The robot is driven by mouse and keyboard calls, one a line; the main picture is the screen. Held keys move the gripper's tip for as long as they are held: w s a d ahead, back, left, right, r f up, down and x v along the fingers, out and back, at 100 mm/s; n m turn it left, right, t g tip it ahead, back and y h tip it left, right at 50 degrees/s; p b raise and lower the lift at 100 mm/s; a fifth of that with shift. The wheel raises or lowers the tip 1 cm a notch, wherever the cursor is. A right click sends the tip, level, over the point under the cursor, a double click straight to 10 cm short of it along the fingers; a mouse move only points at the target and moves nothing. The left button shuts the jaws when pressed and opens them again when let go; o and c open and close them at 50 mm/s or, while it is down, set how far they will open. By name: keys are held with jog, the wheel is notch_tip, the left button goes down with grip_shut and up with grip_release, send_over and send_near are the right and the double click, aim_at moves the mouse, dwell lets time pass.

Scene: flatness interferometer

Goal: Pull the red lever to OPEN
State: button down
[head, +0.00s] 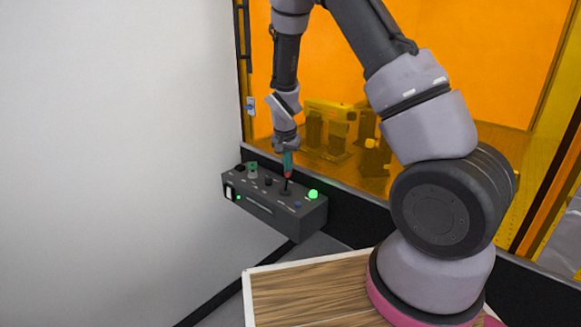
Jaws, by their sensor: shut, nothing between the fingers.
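A dark control box (262,215) with a sloped top panel is mounted low on the wall in the head view. Near the right of its top, a small red lever (288,173) stands roughly upright on a dark base. My gripper (288,160) points down directly over the lever, at its top end. Its fingers look shut, with nothing held between them. I cannot tell whether they touch the lever. The lever's upper part is partly hidden by the fingers, and the panel labels are too small to read.
A lit green button (313,194) sits just right of the lever. Several knobs and a white rocker switch (229,191) are further left on the box. An orange transparent enclosure (440,75) rises behind. A wooden top (310,290) lies in front, with white wall to the left.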

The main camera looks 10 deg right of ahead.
jog(key=shift+s+a+r+t+h, duration=0.1)
jog(key=shift+s+a+t+h, duration=0.4)
jog(key=shift+a+h, duration=0.1)
jog(key=shift+s+a, duration=0.2)
jog(key=shift+a, duration=0.15)
jog(key=shift+s+a+h, duration=0.3)
jog(key=shift+a, duration=0.1)
jog(key=shift+w+d, duration=0.1)
jog(key=shift+d, duration=0.15)
jog(key=shift+a+r, duration=0.1)
jog(key=shift+r, duration=0.7)
